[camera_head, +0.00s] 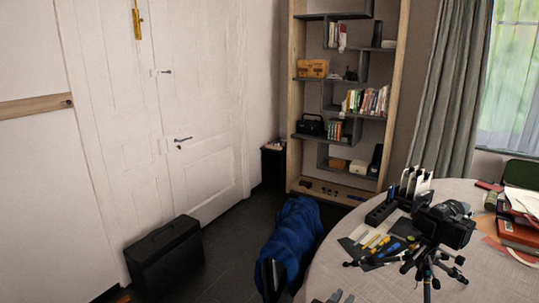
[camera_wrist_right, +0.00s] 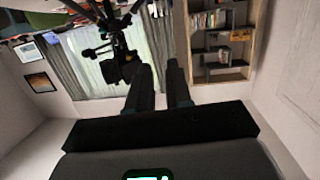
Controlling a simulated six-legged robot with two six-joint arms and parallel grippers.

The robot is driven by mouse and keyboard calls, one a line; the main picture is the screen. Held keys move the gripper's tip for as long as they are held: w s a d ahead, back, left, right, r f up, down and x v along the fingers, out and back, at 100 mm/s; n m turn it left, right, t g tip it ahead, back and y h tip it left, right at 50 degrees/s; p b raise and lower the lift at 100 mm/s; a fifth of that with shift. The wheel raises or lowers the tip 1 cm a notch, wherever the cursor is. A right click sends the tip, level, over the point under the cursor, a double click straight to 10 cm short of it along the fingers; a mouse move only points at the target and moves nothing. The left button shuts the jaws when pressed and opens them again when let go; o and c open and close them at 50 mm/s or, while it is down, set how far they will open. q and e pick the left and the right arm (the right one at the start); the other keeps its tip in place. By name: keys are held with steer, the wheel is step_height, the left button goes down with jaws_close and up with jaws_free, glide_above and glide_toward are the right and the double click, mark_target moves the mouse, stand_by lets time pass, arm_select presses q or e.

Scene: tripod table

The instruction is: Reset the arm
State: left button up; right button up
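My right gripper (camera_head: 340,297) shows only as grey fingertips at the bottom edge of the head view, by the near edge of the round table (camera_head: 338,262). In the right wrist view its two dark fingers (camera_wrist_right: 160,73) stand apart with nothing between them. A black camera on a small tripod (camera_head: 446,228) stands on the table, to the right of the gripper. It also shows in the upside-down right wrist view (camera_wrist_right: 118,66), left of the fingers and apart from them. My left gripper is not in view.
Several small tools (camera_head: 380,243) lie on the table beside a dark block (camera_head: 381,212). Books (camera_head: 519,234) are at the right. A blue draped chair (camera_head: 291,243) stands against the table's left side. A black case (camera_head: 165,259) is on the floor, and a bookshelf (camera_head: 296,95) is behind.

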steer(key=s+a+f+n+g+y+b, duration=0.1)
steer(key=s+f+n+g+y, duration=0.2)
steer(key=f, duration=0.8)
steer(key=s+f+n+g+y+b, duration=0.1)
steer(key=s+f+y, duration=0.3)
steer(key=f, duration=0.7)
steer(key=s+a+f+g+y, duration=0.1)
steer(key=s+f+g+y, duration=0.1)
steer(key=s, duration=0.5)
steer(key=s+a+f+g+y+b, duration=0.1)
steer(key=s+f+g+y, duration=0.1)
steer(key=s+f+g, duration=0.2)
steer(key=s+a+f+n+g+y+b, duration=0.1)
steer(key=s+f, duration=0.4)
steer(key=s, duration=0.6)
steer(key=shift+a+g+y, duration=0.35)
steer(key=shift+g+y, duration=0.45)
steer(key=shift+g, duration=0.1)
